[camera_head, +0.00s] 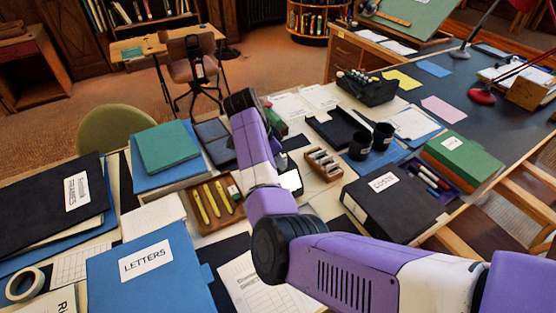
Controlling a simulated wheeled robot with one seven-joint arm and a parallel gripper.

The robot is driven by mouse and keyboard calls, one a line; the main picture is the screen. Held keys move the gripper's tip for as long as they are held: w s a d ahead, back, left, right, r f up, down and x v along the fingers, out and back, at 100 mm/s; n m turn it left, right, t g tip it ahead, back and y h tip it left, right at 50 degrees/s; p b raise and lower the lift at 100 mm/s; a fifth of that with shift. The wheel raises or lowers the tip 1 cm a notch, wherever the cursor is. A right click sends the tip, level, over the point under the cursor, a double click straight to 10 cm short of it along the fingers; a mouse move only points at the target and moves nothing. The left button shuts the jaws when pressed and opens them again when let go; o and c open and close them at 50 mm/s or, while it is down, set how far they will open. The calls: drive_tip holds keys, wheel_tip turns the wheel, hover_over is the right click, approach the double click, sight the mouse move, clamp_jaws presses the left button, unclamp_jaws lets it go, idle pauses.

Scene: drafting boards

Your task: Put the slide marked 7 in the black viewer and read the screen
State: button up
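A small bright white panel (291,181) in a dark surround shows just right of my arm; it may be the black viewer's screen, and my arm hides part of it. I can read nothing on it. A wooden rack (323,176) with several small pale pieces, possibly slides, stands right of the panel. No number 7 can be read on any of them. My purple and white arm reaches over the middle of the desk and ends in a dark joint. My gripper's fingers do not show.
Two black cups (360,146) and a black box file (392,203) stand right of the rack. A blue LETTERS folder (150,275) is at front left. The desk is crowded, with little free room.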

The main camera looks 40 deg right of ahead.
drive_tip(key=shift+r, duration=0.1)
drive_tip(key=shift+r, duration=0.3)
drive_tip(key=b+v, duration=0.1)
drive_tip(key=v, duration=1.1)
